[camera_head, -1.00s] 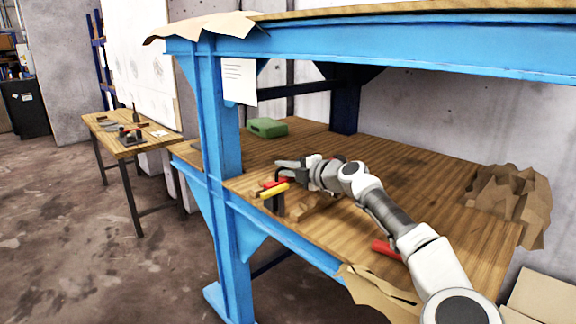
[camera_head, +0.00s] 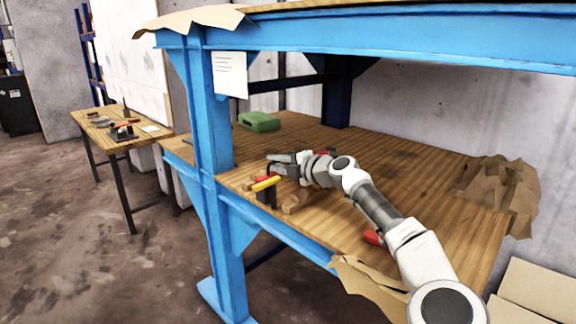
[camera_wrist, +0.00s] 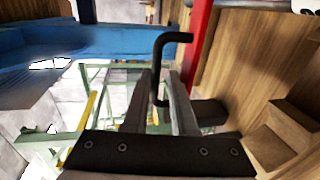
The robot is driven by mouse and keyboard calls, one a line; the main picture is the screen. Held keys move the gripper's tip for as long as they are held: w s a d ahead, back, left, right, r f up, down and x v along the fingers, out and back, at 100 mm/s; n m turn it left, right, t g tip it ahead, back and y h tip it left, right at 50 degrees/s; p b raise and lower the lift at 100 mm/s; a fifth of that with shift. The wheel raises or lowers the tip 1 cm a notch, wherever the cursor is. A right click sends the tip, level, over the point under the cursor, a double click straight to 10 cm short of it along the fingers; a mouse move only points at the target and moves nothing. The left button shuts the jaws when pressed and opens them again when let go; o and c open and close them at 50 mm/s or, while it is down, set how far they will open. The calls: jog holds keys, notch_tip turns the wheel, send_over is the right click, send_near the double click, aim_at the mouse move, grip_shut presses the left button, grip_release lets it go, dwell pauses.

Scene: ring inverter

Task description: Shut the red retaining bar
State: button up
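The red retaining bar (camera_head: 266,178) is at the near left of the workbench, beside a yellow bar (camera_head: 266,184). In the wrist view the red bar (camera_wrist: 199,45) runs along the right of the fingers. A black bent handle (camera_wrist: 158,65) reaches from beside it to between my fingertips. My gripper (camera_wrist: 160,73) is around the handle, with a small gap showing on the handle's right side. In the head view my gripper (camera_head: 274,163) is small, at the bar's far side. Contact with the handle is not clear.
A blue post (camera_head: 215,110) stands left of the bar, and a blue upper beam (camera_head: 400,42) crosses above. Wooden blocks (camera_head: 294,203) lie near the bar. A red object (camera_head: 372,237) is partly behind my arm. A green case (camera_head: 259,121) sits farther back. The bench middle is clear.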

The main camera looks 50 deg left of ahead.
jog(key=v, duration=1.7)
jog(key=shift+d+b, duration=0.2)
jog(key=shift+b, duration=0.15)
jog(key=shift+w+r, duration=0.1)
jog(key=shift+r, duration=0.05)
